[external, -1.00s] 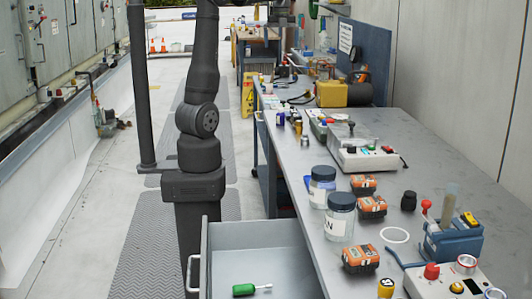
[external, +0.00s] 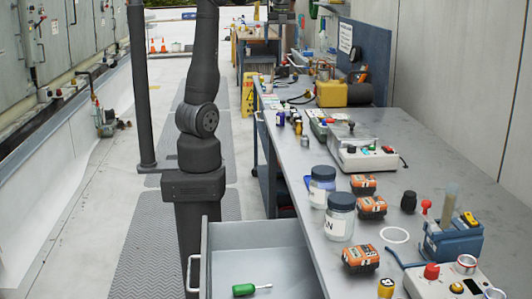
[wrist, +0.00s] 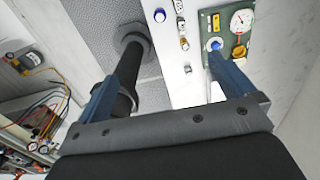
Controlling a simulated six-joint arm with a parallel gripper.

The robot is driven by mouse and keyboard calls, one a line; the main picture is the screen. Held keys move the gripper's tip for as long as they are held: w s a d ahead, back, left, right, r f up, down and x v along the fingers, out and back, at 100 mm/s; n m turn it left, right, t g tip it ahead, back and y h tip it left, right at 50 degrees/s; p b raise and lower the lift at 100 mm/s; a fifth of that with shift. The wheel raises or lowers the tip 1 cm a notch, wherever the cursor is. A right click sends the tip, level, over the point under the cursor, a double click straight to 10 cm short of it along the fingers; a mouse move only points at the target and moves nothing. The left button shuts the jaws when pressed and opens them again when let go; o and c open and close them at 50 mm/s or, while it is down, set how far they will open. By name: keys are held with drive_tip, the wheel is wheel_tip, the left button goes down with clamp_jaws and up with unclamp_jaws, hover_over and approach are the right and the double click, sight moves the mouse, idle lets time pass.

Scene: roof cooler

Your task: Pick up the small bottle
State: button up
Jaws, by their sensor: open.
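Several small bottle-like items stand near the left edge of the grey workbench (external: 420,140). One is a dark blue-purple item (external: 280,118) in the external view; I cannot tell which is the small bottle meant. In the wrist view, a small white item with a blue top (wrist: 160,15) is near the top edge, with small metallic-looking pieces (wrist: 185,43) beside it. My gripper (wrist: 162,70) is open with its blue fingers spread wide and nothing between them. These small items lie beyond the fingertips. The gripper is out of the external view.
A green panel with a gauge (wrist: 241,20) is close to the right finger. Cables and hoses (wrist: 40,110) lie at the left. In the external view, jars (external: 340,222), orange battery packs (external: 360,258) and an open drawer (external: 230,262) with a green screwdriver (external: 244,290) are near.

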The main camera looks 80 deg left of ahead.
sight(281, 112)
drive_tip(key=c, duration=1)
drive_tip(key=f+n, duration=0.1)
drive_tip(key=f, duration=0.8)
drive_tip(key=f+n, duration=0.1)
drive_tip(key=f, duration=0.8)
drive_tip(key=d+f, duration=0.1)
drive_tip(key=f, duration=0.8)
drive_tip(key=shift+w+d+f+n, duration=0.1)
drive_tip(key=shift+w+f+n, duration=0.1)
drive_tip(key=shift+f+n, duration=0.2)
drive_tip(key=shift+s+a+f, duration=0.1)
drive_tip(key=shift+a+f, duration=0.1)
drive_tip(key=shift+f, duration=0.75)
drive_tip(key=shift+s+a+f, duration=0.1)
drive_tip(key=shift+a+f, duration=0.05)
drive_tip(key=shift+f, duration=0.85)
drive_tip(key=shift+a+f, duration=0.2)
drive_tip(key=shift+f, duration=0.75)
